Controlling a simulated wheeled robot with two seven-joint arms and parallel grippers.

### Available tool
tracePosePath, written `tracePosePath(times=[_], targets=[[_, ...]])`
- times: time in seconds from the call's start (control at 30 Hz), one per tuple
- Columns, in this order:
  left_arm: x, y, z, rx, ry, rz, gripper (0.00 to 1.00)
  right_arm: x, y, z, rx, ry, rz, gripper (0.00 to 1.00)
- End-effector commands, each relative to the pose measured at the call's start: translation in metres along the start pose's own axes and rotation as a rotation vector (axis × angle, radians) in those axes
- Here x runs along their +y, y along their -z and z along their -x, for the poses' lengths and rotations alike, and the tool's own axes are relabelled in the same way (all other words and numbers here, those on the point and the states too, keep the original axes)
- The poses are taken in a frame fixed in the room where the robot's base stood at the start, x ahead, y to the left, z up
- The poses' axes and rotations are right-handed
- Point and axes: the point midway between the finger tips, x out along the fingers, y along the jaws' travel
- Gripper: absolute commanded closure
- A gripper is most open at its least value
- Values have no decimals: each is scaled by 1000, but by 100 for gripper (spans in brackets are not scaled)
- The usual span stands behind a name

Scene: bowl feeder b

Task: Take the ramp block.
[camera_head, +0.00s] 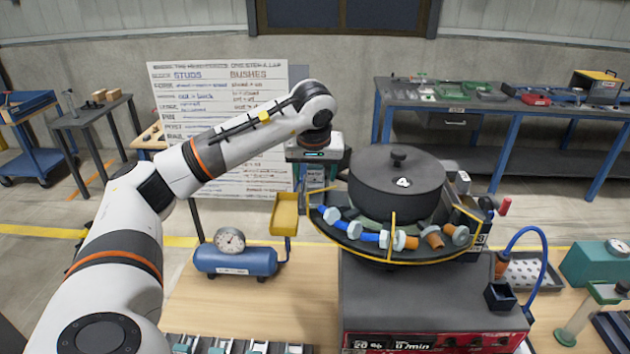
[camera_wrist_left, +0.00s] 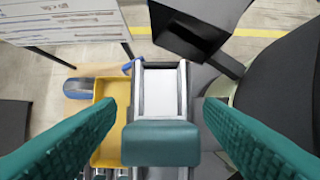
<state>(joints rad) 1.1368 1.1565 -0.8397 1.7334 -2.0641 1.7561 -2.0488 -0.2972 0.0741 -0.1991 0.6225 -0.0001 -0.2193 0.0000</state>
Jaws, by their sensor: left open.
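A pale grey channel-shaped piece with raised side rails (camera_wrist_left: 160,92) lies between my fingers in the left wrist view. A teal block (camera_wrist_left: 161,144) sits across its near end; together they look like the ramp block, but I cannot be sure of its outline. My left gripper (camera_wrist_left: 158,108) is open, with one teal finger on each side of the piece and visible gaps to both. In the head view my left gripper (camera_head: 318,172) is left of the black bowl and largely hides the piece. My right gripper is not in view.
The black bowl feeder (camera_head: 397,185) stands close to the right, with bolts and bushes on its yellow-edged track. A yellow tray (camera_head: 284,217) and a blue tank with a gauge (camera_head: 236,261) are left. A dark open box (camera_wrist_left: 200,30) lies beyond. Bare bench (camera_head: 300,310) shows in front.

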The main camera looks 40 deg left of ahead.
Motion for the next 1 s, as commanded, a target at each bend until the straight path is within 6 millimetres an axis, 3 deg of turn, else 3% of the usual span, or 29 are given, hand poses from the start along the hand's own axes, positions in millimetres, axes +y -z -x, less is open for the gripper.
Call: tracePosePath(times=[0.27, 0.6, 0.67, 1.0], targets=[[0, 0, -4, -1, 0, 0, 38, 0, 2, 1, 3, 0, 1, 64], [0, 0, -4, -1, 0, 0, 92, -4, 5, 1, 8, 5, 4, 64], [0, 0, -4, -2, 1, 1, 98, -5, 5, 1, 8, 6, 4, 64], [-1, -4, 5, -4, 4, 2, 98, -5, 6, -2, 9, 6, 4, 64]])
